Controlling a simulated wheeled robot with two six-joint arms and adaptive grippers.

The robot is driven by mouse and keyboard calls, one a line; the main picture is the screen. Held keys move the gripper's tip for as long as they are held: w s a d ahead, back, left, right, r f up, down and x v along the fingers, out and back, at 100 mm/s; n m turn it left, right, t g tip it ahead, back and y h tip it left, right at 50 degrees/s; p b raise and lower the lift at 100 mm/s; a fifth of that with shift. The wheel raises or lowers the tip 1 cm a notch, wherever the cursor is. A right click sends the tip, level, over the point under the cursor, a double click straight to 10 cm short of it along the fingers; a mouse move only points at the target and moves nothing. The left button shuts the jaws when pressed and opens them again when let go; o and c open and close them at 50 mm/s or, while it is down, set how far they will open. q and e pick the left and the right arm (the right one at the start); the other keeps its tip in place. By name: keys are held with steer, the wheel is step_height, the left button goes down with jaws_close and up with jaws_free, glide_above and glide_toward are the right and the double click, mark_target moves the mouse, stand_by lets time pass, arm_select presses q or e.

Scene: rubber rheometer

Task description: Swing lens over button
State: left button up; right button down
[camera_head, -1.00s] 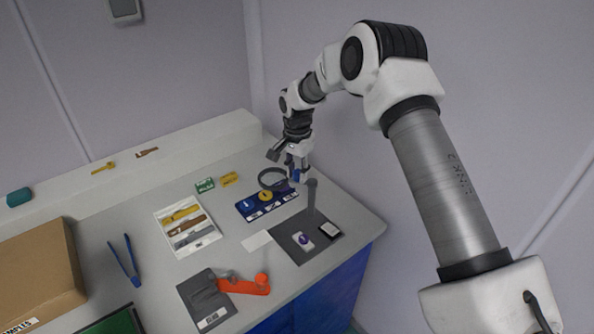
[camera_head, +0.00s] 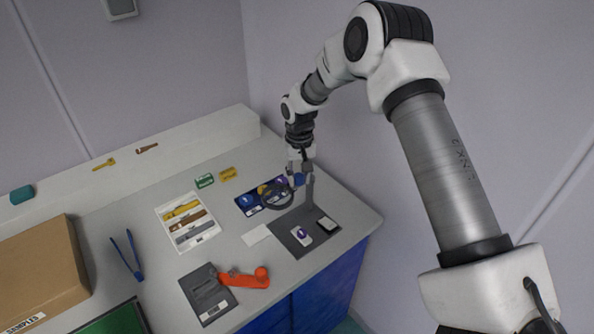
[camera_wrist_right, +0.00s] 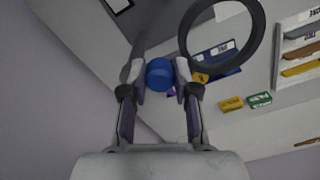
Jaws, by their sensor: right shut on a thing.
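The lens is a dark round ring (camera_head: 279,207) on an arm from a grey post (camera_head: 309,190) on a dark base plate (camera_head: 285,238). It is in the air, in front of part of the blue tray, and also shows in the right wrist view (camera_wrist_right: 261,30). My right gripper (camera_head: 297,179) is shut on the blue knob (camera_wrist_right: 160,73) beside the lens. The button is a small purple disc (camera_head: 301,232) on a white piece on the plate, nearer the viewer than the lens. My left gripper is out of view.
A blue tray (camera_head: 243,209) with round pieces lies behind the lens. A dark-framed white pad (camera_head: 327,225) lies right of the button. A white card (camera_head: 256,235), an orange-handled tool (camera_head: 247,279), blue tweezers (camera_head: 127,256) and a cardboard box (camera_head: 40,265) are further left.

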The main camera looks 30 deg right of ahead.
steer(key=shift+s+d+f+n+p, duration=0.15)
steer(key=shift+s+n, duration=0.3)
steer(key=shift+n, duration=0.8)
steer(key=shift+s+d+f+n+p, duration=0.15)
steer(key=shift+s+n, duration=0.35)
steer(key=shift+n, duration=0.7)
steer(key=shift+s+d+f+n+p, duration=0.1)
steer(key=shift+s+d+n+p, duration=0.25)
steer(key=shift+n, duration=0.9)
steer(key=shift+s+a, duration=0.1)
steer(key=shift+s, duration=0.05)
steer(key=c, duration=0.9)
jaws_free()
steer(key=shift+o, duration=0.2)
steer(key=shift+w+r, duration=0.1)
steer(key=shift+w, duration=0.25)
step_height(320, 180, up, 12)
steer(key=shift+w, duration=0.1)
